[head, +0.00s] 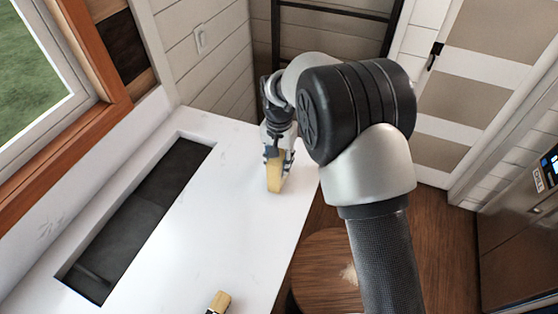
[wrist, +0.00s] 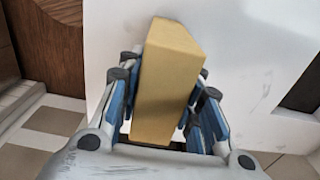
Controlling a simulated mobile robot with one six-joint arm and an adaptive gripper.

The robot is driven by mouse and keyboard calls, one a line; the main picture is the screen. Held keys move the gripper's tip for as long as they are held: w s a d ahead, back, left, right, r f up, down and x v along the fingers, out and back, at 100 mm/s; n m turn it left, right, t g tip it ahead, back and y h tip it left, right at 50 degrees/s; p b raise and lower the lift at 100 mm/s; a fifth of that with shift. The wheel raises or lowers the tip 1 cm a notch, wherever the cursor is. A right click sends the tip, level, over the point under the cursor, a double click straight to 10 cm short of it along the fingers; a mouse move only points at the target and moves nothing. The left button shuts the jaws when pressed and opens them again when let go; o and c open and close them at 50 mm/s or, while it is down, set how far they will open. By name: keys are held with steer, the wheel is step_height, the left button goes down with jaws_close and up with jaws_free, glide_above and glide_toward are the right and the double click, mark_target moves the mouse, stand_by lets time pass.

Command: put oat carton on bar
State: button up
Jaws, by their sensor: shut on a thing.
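A tan, box-shaped carton (head: 274,178), which I take to be the oat carton, is held in my gripper (head: 277,158) near the right edge of the white counter (head: 225,210). In the wrist view the carton (wrist: 168,80) stands between the fingers of my gripper (wrist: 163,105), which press on both its sides. The white surface (wrist: 240,40) lies behind it there. I cannot tell whether the carton's lower end touches the counter. No label shows on the carton.
A dark rectangular sink opening (head: 140,215) is set in the counter on the left. A second small tan object (head: 221,301) with a dark part is at the bottom edge. A round wooden stool top (head: 325,265) is beside the counter. The counter's middle is clear.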

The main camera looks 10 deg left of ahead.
steer(key=o, duration=0.9)
